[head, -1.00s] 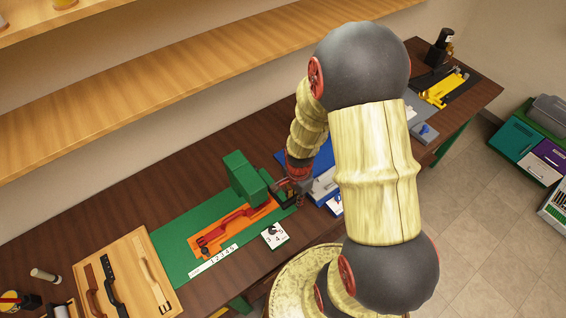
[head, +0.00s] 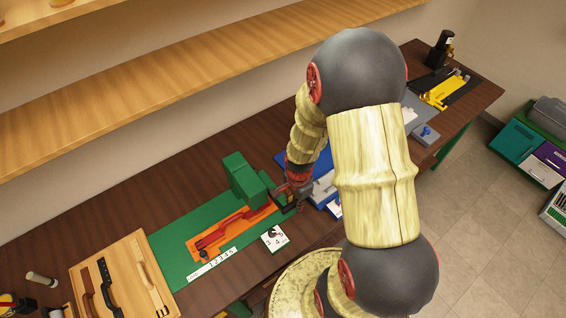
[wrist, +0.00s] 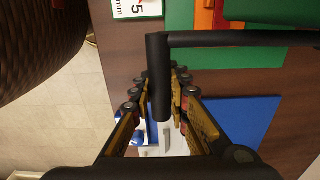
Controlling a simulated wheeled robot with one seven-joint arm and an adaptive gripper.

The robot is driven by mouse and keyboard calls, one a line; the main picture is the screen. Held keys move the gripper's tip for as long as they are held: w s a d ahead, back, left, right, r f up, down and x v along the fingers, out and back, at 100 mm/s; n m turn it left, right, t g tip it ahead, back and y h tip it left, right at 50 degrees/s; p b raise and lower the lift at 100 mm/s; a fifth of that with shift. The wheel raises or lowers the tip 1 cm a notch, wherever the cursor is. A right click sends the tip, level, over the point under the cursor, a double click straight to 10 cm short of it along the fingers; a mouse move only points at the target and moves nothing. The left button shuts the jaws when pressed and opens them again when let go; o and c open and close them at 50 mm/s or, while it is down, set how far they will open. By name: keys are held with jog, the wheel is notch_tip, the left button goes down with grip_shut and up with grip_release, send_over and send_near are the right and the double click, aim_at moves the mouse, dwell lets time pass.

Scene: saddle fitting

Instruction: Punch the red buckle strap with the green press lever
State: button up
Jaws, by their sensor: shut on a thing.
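The green press (head: 243,180) stands on a green mat (head: 180,258). The red buckle strap (head: 228,230) lies in an orange bed (head: 197,247), its far end running to the press. My gripper (head: 297,192) is at the right side of the press, partly hidden by my arm. In the wrist view my gripper (wrist: 160,88) has its fingers on both sides of the black lever handle (wrist: 157,65) and is shut on it. A black bar (wrist: 240,40) runs from the handle to the right. The press's punch tip cannot be made out.
A white number card (head: 274,238) and a numbered white strip (head: 212,264) lie by the bed. A wooden board with dark straps (head: 134,262) is at the left. A blue mat (head: 322,165) with grey parts lies right of the press. A yellow tool (head: 442,92) is farther right.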

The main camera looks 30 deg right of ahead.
aim_at(296, 201)
jog(key=shift+s+a, duration=0.1)
jog(key=shift+s, duration=0.2)
jog(key=shift+w+r+p, duration=0.1)
jog(key=shift+r+p, duration=1.1)
jog(key=shift+r, duration=0.3)
